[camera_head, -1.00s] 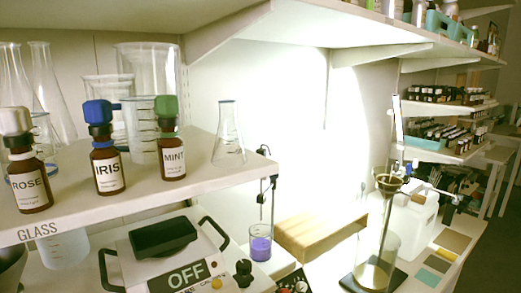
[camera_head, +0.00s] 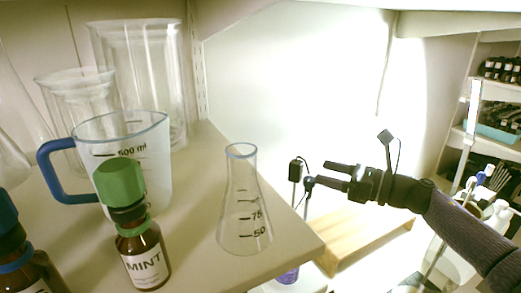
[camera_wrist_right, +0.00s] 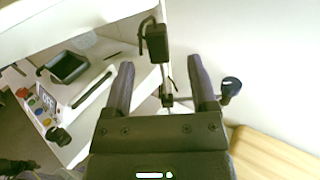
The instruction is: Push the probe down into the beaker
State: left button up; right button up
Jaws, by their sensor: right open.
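The probe's black head (camera_head: 295,170) sits at the top of a thin upright rod beyond the shelf edge; it also shows in the right wrist view (camera_wrist_right: 156,42). The beaker (camera_head: 288,277) with purple liquid is below, mostly hidden by the shelf. My right gripper (camera_head: 327,173) is open and empty, its fingers pointing at the stand near the knob. In the wrist view the rod and clamp appear between its fingers (camera_wrist_right: 161,64). The probe's lower end is hidden. My left gripper is out of view.
The shelf (camera_head: 195,255) holds a flask (camera_head: 244,205) near its corner, a MINT bottle (camera_head: 141,250) and a blue-handled jug (camera_head: 140,150). A wooden block (camera_head: 365,240) lies below my right arm.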

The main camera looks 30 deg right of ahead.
aim_at(302, 167)
jog(key=shift+w+a, duration=0.35)
jog(key=b+x, duration=0.1)
jog(key=x, duration=0.4)
jog(key=shift+w+a+r+b, duration=0.1)
jog(key=shift+w+a+b, duration=0.15)
jog(key=shift+w+b, duration=0.15)
jog(key=shift+w+a, duration=0.3)
jog(key=shift+w, duration=0.35)
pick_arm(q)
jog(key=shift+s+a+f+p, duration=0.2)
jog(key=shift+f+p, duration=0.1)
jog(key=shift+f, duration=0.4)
pick_arm(e)
jog(key=shift+w+a, duration=0.3)
jog(key=shift+w, duration=0.15)
